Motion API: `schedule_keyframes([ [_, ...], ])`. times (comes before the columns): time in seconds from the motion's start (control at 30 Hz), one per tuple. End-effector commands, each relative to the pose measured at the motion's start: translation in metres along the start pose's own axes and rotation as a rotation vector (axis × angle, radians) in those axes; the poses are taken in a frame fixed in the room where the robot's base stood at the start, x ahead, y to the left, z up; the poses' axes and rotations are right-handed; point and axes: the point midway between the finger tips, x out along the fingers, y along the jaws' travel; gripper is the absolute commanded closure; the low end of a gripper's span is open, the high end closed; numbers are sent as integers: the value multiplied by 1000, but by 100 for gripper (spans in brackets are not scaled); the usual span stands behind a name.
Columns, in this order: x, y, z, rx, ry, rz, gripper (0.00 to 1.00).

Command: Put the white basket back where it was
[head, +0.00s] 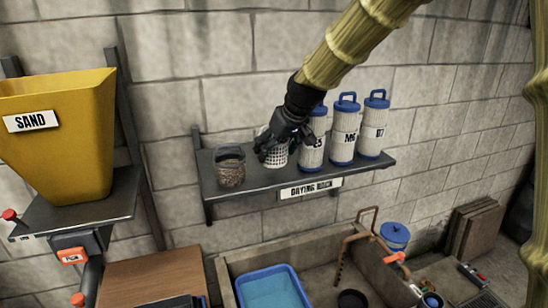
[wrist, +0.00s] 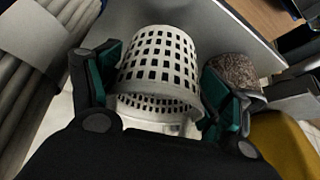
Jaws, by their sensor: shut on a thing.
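The white basket (head: 274,155) is a small cylinder with square holes. It is at the drying rack shelf (head: 255,191), between a dark mesh basket and the first blue-topped canister. My gripper (head: 276,142) comes down over it from above and partly hides it. In the wrist view the white basket (wrist: 160,65) lies between my two teal-padded fingers (wrist: 158,95), which are shut on it. Its base seems at shelf level in the head view; I cannot tell whether it touches the shelf.
The dark basket (head: 230,167) stands close on the left and shows in the wrist view (wrist: 233,72). Canisters (head: 343,135) stand on the right. A yellow SAND hopper (head: 62,150) is at far left. A basin with a blue tray (head: 270,288) is below.

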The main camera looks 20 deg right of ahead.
Motion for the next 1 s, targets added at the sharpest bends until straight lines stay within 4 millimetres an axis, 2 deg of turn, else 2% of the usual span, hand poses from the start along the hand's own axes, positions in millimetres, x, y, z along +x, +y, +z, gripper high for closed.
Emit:
schedule_keyframes([
  [0.07,3,-1,-6,0,-1,0,47],
  [0.37,31,0,13,1,-1,-1,47],
  [0.77,36,0,16,1,0,-1,47],
  [0.8,36,0,16,0,0,-1,15],
  [1.0,35,0,15,0,0,-1,13],
])
